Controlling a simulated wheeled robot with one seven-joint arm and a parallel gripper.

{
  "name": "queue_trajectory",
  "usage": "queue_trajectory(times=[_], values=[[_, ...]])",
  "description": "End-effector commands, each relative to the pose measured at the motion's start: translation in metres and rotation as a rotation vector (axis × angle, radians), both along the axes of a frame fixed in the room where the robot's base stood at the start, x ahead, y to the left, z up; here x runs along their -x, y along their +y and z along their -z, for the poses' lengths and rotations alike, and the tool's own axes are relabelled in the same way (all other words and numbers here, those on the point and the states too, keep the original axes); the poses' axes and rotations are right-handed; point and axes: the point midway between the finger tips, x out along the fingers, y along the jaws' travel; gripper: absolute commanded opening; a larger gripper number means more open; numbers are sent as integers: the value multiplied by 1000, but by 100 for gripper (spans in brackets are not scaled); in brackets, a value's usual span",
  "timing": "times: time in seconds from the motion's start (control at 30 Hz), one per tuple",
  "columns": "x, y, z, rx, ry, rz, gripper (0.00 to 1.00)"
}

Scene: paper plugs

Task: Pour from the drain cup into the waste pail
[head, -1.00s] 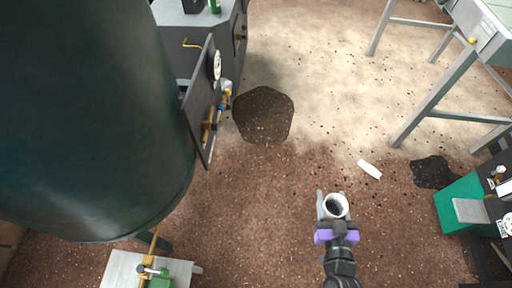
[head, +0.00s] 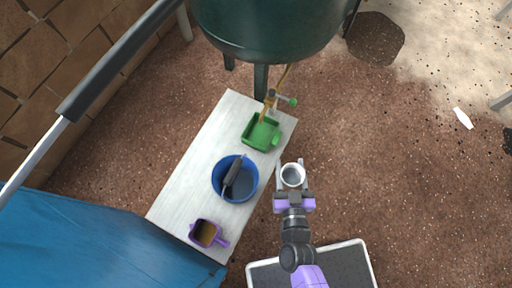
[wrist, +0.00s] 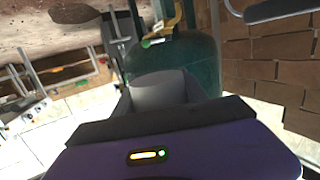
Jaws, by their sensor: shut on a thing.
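My gripper (head: 291,178) is shut on a white-grey cup, the drain cup (head: 293,174), and holds it off the right side of a pale bench. The dark inside of the cup faces the head camera. In the wrist view the cup (wrist: 158,88) shows as a pale grey shape between the fingers; its contents are hidden there. A round blue pail (head: 217,182), likely the waste pail, stands on the bench to the left of my gripper. A dark-handled tool lies across the pail.
The pale bench (head: 180,179) also bears a green square container (head: 262,133) under a brass tap and a purple mug (head: 205,233) with brown contents. A large dark green tank (head: 265,30) stands behind.

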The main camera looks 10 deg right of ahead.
Motion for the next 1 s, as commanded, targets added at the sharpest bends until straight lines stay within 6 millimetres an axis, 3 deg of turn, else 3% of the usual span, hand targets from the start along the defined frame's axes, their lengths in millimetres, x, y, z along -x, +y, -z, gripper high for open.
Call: queue_trajectory(times=[0.03,0.13,0.43,0.77,1.0], values=[[3,9,21,-4,0,31,0],[5,30,32,-4,0,74,0],[-19,78,39,-3,-1,204,0],[-38,91,30,2,-1,259,0],[-38,91,52,2,-1,258,0]])
